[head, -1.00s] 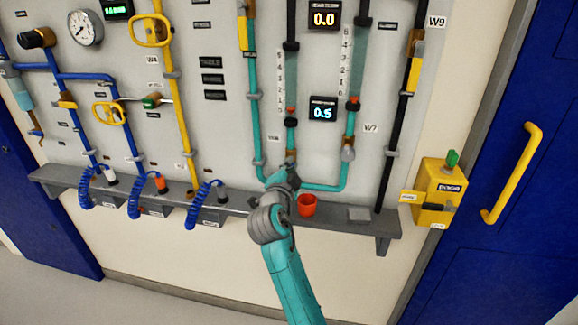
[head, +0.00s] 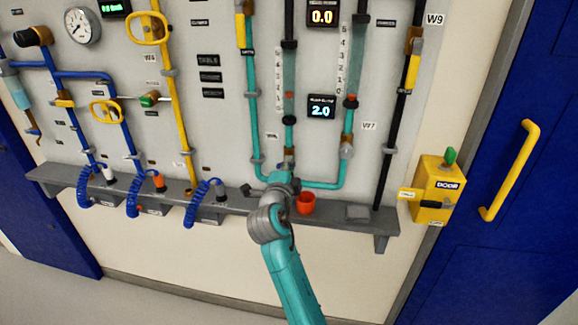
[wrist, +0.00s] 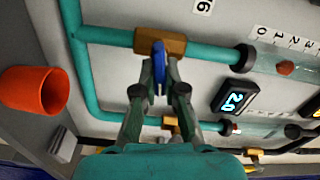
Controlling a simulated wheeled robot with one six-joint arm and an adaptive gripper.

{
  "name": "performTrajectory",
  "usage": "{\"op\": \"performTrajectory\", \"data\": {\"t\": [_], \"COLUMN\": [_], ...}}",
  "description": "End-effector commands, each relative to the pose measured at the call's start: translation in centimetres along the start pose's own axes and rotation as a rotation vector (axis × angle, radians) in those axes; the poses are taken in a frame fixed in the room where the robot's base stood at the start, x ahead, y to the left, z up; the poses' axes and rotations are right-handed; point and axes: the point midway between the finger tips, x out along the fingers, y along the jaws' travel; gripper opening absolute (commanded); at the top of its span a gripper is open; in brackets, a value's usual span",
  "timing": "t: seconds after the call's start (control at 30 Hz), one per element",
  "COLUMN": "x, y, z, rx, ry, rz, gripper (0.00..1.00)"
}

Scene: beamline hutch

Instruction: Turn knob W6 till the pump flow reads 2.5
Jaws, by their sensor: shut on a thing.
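Knob W6 (wrist: 159,62) is a blue knob on a brass valve body (wrist: 172,43) in the teal pipe. My gripper (wrist: 159,80) is shut on the knob, one finger on each side of it. In the head view my gripper (head: 284,178) is at the lower end of the left teal flow tube and hides the knob. The pump flow display (head: 321,107) reads 2.0 in blue digits; it also shows turned sideways in the wrist view (wrist: 235,101). The red float (head: 289,95) stands partway up the left flow tube.
An orange cup (head: 306,204) stands on the grey shelf (head: 335,218) just right of my gripper. The second teal tube, at W7 (head: 369,126), is to the right. A yellow door box (head: 437,190) is further right. Another display (head: 322,14) reads 0.0.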

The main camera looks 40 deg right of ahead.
Motion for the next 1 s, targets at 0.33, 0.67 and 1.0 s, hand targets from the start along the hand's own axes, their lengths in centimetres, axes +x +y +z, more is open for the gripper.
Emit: {"op": "performTrajectory", "data": {"t": [0.33,0.67,1.0], "x": [0.0,-0.1,-4.7], "y": [0.1,0.1,0.1], "z": [0.0,0.0,0.1], "rx": [-0.002,-0.002,-0.001], "ry": [0.0,0.0,-0.004], "rz": [0.002,0.001,0.001], "gripper": [0.32,0.35,0.35]}}
